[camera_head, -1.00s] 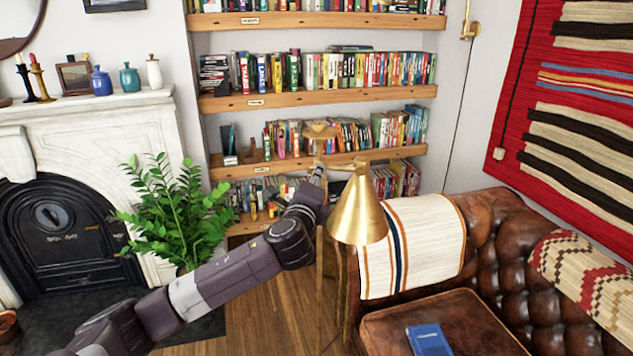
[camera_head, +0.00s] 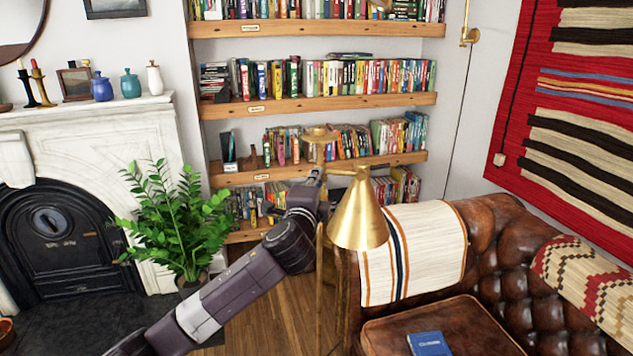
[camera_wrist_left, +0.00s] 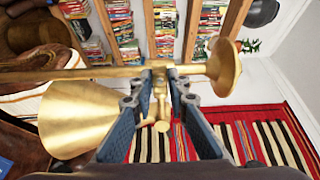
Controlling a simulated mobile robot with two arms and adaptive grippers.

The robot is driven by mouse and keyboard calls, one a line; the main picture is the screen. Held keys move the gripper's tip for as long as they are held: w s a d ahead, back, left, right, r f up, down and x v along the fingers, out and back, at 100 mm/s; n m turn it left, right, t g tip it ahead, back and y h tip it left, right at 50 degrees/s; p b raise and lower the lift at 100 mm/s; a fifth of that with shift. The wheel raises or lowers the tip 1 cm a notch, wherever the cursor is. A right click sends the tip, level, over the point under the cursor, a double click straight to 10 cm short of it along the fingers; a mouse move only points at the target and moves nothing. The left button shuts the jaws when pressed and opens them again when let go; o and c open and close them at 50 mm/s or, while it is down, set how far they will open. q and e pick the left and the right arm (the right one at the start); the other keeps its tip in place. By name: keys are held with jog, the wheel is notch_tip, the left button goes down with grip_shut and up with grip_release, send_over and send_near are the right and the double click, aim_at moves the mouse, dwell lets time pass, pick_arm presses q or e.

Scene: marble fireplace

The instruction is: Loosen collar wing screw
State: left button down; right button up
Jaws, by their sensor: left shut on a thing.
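A brass floor lamp with a conical shade (camera_head: 358,217) stands by the sofa; the shade also shows in the left wrist view (camera_wrist_left: 80,120). My left gripper (camera_head: 314,178) is at the lamp's collar, beside the top of the pole (camera_head: 320,265). In the left wrist view its blue-grey fingers (camera_wrist_left: 162,75) are shut on a small brass piece at the collar, which looks like the wing screw (camera_wrist_left: 161,88). A round brass knob (camera_wrist_left: 162,126) shows between the fingers. The fingers hide part of the collar. My right gripper is not in view.
A brown leather sofa (camera_head: 497,262) with a striped throw (camera_head: 440,250) and a blue book (camera_head: 428,344) stands right of the lamp. A green plant (camera_head: 178,218) is left of my arm, before the white fireplace (camera_head: 85,135). Bookshelves (camera_head: 310,106) are behind.

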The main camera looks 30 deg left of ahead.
pick_arm(q)
jog(key=c, duration=1.8)
grip_release()
jog(key=shift+c, duration=0.2)
jog(key=v, duration=1.2)
